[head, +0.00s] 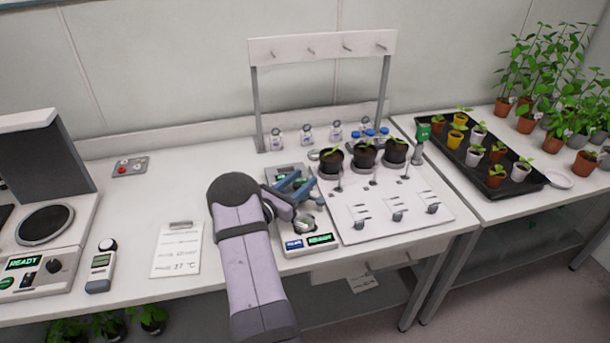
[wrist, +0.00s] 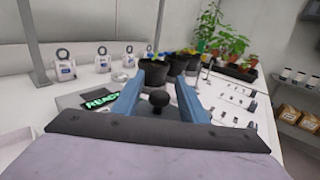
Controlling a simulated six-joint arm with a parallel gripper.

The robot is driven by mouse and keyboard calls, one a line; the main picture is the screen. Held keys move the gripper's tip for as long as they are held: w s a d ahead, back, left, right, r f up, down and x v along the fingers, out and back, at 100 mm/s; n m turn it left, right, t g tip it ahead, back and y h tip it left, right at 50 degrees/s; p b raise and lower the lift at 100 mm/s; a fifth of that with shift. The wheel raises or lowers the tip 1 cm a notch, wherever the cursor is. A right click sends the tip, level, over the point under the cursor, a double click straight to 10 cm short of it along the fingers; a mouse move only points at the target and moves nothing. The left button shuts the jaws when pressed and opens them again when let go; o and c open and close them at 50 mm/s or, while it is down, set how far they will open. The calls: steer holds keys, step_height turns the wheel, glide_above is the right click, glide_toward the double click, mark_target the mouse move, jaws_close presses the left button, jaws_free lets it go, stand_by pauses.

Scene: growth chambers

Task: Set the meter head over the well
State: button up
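A bench instrument (head: 305,251) with a blue and a green-lit display stands in front of my gripper. A round, pale, well-like cup (head: 304,224) is set in its top. My gripper (head: 294,186) has blue fingers and hovers over the rear part of this instrument. In the wrist view the fingers (wrist: 158,82) are spread apart. A dark round knob (wrist: 159,98) shows between them, with a gap on each side. It may be the meter head's handle; I cannot tell. My wrist hides part of the instrument. A lit READY display (wrist: 101,98) shows left of the fingers.
A white board with black pots (head: 366,156) and small knobs lies right of the instrument, close to my gripper. A rack with pegs (head: 322,47) rises behind. A clipboard (head: 176,250) and a handheld meter (head: 101,268) lie left. Bare bench lies around the clipboard.

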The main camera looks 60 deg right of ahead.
steer(key=shift+s+d, duration=0.1)
steer(key=shift+d, duration=0.75)
jaws_close()
steer(key=n+t, duration=0.1)
steer(key=a+n+t+b, duration=0.1)
steer(key=t, duration=0.1)
steer(key=a+n+t, duration=0.1)
steer(key=t, duration=0.1)
steer(key=shift+w+a+n+t+b, duration=0.25)
steer(key=shift+a+n+t+b, duration=0.25)
steer(key=shift+n+t, duration=0.45)
